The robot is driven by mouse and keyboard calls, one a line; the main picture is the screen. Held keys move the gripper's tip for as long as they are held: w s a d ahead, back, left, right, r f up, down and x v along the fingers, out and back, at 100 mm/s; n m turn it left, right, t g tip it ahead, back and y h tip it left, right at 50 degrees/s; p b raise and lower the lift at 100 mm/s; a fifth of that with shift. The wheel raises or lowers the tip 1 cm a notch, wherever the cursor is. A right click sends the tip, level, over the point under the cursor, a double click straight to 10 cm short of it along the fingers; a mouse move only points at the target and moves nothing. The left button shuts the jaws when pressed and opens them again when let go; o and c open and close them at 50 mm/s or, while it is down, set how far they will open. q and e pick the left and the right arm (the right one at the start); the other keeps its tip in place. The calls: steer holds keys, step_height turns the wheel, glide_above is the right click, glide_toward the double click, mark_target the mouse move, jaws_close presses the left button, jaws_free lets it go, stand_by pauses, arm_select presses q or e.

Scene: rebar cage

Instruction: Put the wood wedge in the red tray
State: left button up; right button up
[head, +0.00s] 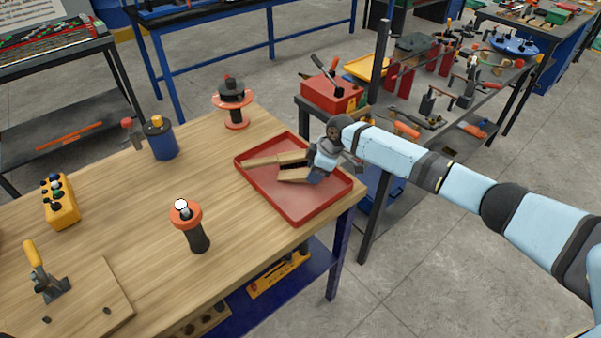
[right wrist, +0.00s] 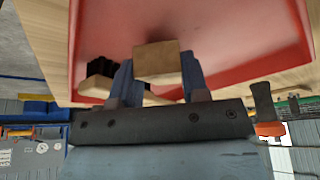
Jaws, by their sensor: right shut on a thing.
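The red tray (head: 302,210) lies on the near wooden workbench, at its right corner. My right gripper (head: 311,170) is over the tray and points down to the left. It is shut on the wood wedge (head: 293,178), a small pale wooden block. In the right wrist view the wedge (right wrist: 157,60) sits between the two blue fingers (right wrist: 157,82), over the tray's red floor (right wrist: 215,30). I cannot tell whether the wedge touches the floor. My left gripper is not in view.
A wooden brush (head: 262,161) with dark bristles lies in the tray beside the wedge. An orange-and-black tool (head: 193,228), a blue can (head: 161,140) and a red-and-black spool (head: 234,105) stand left of the tray. A red toolbox (head: 330,93) is on the bench behind.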

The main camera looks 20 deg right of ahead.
mark_target(301, 173)
steer(key=a, duration=0.1)
steer(key=w+a, duration=0.1)
steer(key=a, duration=0.2)
steer(key=shift+w+r+p, duration=0.1)
steer(key=shift+w+p, duration=0.25)
steer(key=shift+w, duration=0.05)
steer(key=shift+d+f, duration=0.1)
steer(key=shift+f, duration=0.4)
steer(key=shift+s+d+f, duration=0.1)
steer(key=shift+d+f, duration=0.05)
steer(key=shift+f, duration=0.05)
steer(key=o, duration=0.7)
steer(key=shift+f, duration=0.1)
steer(key=v, duration=1.2)
